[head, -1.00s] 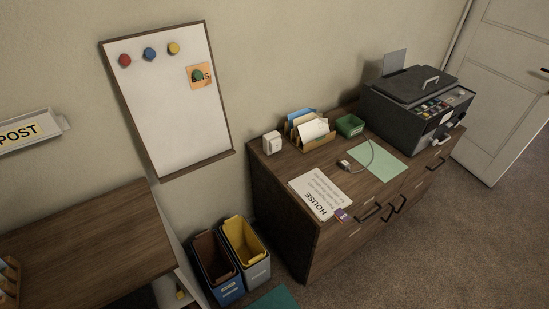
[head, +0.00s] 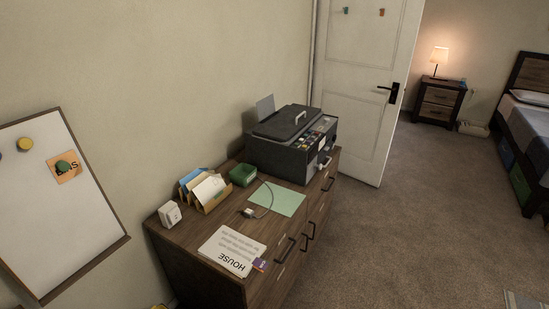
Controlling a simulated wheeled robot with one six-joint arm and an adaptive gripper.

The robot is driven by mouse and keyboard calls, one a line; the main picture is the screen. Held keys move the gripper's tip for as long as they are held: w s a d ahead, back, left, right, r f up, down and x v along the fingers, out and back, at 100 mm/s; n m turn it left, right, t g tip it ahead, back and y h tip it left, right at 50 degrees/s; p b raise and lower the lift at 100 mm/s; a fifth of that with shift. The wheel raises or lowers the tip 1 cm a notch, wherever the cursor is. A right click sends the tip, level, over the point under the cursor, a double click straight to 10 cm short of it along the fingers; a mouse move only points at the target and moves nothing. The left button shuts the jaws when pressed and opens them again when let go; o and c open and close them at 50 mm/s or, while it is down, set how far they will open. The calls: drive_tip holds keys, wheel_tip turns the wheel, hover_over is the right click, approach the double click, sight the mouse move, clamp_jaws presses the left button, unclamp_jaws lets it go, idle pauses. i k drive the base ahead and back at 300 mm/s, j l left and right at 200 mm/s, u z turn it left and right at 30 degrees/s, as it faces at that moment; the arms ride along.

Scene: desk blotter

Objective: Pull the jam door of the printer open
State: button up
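The dark grey printer (head: 285,146) stands on the far end of the wooden cabinet (head: 180,240), against the wall. Its lid has a light handle on top, and a sheet of paper stands up behind it. A panel with coloured buttons or cartridges runs along its front edge. A pale handle (head: 325,162) sits low on the printer's front face; I cannot tell for sure whether it belongs to the jam door. That front looks closed, though it is small and seen at an angle. My gripper is not in view.
On the cabinet are a green sheet (head: 279,198), a cable with a plug, a green box (head: 243,175), a letter holder (head: 206,190), a white device (head: 169,214) and a HOUSE paper (head: 232,251). Carpet (head: 400,240) to the right is clear. A white door (head: 365,80) stands behind.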

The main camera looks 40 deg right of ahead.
sight(311, 168)
drive_tip(key=i+z, duration=0.1)
drive_tip(key=z, duration=0.25)
drive_tip(key=i+l+z, duration=0.1)
drive_tip(key=z, duration=0.6)
drive_tip(key=i+z, duration=0.2)
drive_tip(key=i, duration=0.25)
drive_tip(key=i+j+z, duration=0.2)
drive_tip(key=i, duration=0.25)
drive_tip(key=i+j+z, duration=0.15)
drive_tip(key=i, duration=0.25)
